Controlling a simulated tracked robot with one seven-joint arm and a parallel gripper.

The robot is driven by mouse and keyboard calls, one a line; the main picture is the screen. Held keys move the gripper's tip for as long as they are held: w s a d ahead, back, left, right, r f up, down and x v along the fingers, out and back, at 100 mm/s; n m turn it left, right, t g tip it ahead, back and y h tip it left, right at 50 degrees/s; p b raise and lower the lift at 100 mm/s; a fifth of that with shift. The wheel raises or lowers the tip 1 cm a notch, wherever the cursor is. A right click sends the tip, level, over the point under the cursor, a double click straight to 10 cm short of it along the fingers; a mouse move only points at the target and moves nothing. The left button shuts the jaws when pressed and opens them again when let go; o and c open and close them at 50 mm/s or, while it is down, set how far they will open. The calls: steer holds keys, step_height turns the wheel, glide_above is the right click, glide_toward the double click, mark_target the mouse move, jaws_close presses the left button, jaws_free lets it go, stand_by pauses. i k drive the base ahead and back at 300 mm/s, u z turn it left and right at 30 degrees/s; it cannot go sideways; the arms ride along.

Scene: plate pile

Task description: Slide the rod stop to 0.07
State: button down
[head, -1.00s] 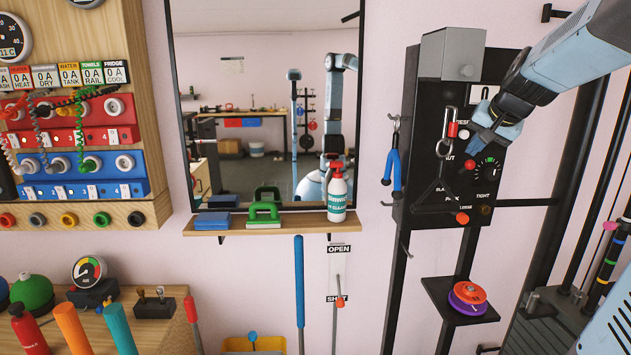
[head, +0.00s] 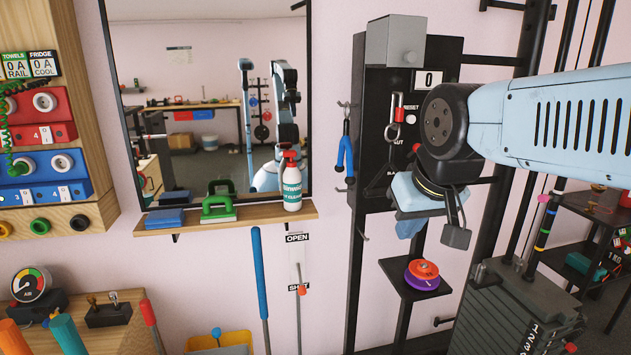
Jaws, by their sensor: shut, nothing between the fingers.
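I cannot make out for certain which part is the rod stop. A thin upright rod with several coloured bands (head: 546,205) stands at the right, beyond my arm, and no scale reading is legible on it. My gripper (head: 411,229) points down in front of the black panel's lower part, above and left of the banded rod's foot. Its light blue fingers are shut and empty, apart from the banded rod. My arm and wrist hide much of the panel.
A numbered grey plate stack (head: 512,310) stands at the lower right. A small black shelf (head: 405,285) carries red and purple discs (head: 424,275) below my gripper.

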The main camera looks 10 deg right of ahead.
mark_target(542, 199)
steer(key=u, duration=0.75)
steer(key=i, duration=0.1)
steer(key=z, duration=2.8)
steer(key=k, duration=0.85)
steer(key=z, duration=0.15)
steer(key=i, duration=0.85)
steer(key=u, duration=0.1)
